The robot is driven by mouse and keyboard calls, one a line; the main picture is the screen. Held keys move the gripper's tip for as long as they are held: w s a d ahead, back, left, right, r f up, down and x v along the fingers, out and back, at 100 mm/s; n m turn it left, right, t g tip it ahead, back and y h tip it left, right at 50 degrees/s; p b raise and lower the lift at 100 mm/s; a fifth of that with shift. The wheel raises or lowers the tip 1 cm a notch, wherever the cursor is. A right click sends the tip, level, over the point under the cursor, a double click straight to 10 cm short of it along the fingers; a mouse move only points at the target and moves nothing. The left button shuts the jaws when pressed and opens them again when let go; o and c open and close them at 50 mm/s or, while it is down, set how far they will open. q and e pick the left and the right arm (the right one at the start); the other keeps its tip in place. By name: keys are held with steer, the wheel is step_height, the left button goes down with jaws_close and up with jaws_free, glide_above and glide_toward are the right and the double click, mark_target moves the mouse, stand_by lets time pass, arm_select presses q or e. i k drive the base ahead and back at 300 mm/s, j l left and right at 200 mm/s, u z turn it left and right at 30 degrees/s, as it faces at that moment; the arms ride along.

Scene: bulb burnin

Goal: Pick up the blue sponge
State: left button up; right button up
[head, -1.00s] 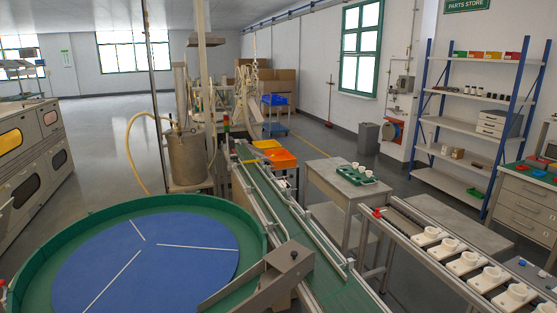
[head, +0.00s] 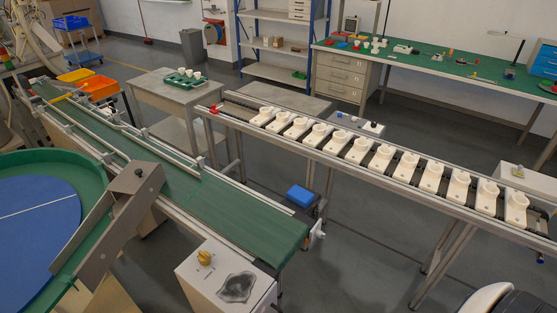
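No object is plainly recognisable as the blue sponge. A blue block (head: 300,196) sits beside the near end of the green conveyor, on a dark part; I cannot tell whether it is a sponge or part of the conveyor drive. Small blue items (head: 340,114) lie on a grey surface behind the rail of white holders, too small to identify. Neither of my grippers shows in the head view.
The green conveyor (head: 245,213) runs diagonally beside the blue turntable (head: 35,215). A white box (head: 226,275) with a yellow knob and dark smudge stands in front. A rail (head: 400,185) carries several white holders. A green-topped bench (head: 440,62) stands behind; grey floor is open between.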

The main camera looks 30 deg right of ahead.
mark_target(303, 197)
steer(key=z, duration=1.15)
